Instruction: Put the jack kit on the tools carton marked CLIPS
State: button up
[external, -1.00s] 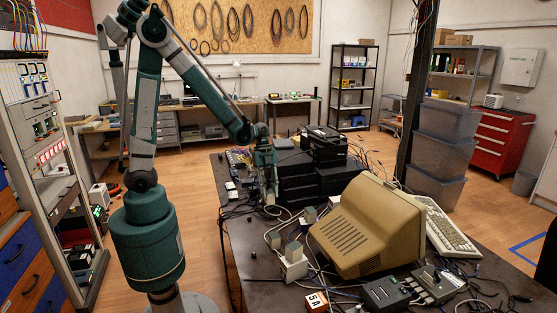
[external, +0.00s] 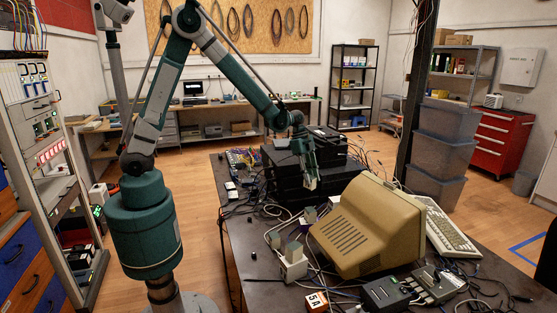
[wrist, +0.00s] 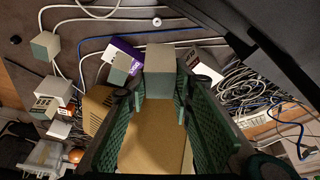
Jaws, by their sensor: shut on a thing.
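My gripper (external: 311,180) hangs above the table, between the dark stacked equipment and the beige monitor. The held box is small and pale at the fingertips in the external view. Behind it lie a purple and white carton (wrist: 122,50) and a pale carton with a dark lettered label (wrist: 202,62). I cannot tell which carton is marked CLIPS.
The beige monitor (external: 368,225) stands close to the right of my gripper. Black stacked units (external: 290,185) stand behind it. Small grey-green boxes (external: 293,250) and loose cables crowd the table front. An orange-labelled box (external: 316,302) lies at the near edge.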

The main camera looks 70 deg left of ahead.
jog(key=w+d+r+n+p, duration=0.1)
jog(key=w+d+p, duration=0.1)
jog(key=w, duration=0.5)
jog(key=w+d+r+n+t+p, duration=0.1)
jog(key=w+d+r+n+p, duration=0.1)
jog(key=w, duration=0.6)
jog(key=shift+n+p, duration=0.3)
jog(key=shift+p, duration=0.4)
jog(key=shift+r, duration=0.1)
notch_tip(320, 180, down, 6)
jog(key=shift+f, duration=0.2)
jog(key=shift+f, duration=1.8)
jog(key=shift+f, duration=0.15)
jog(key=o, duration=0.9)
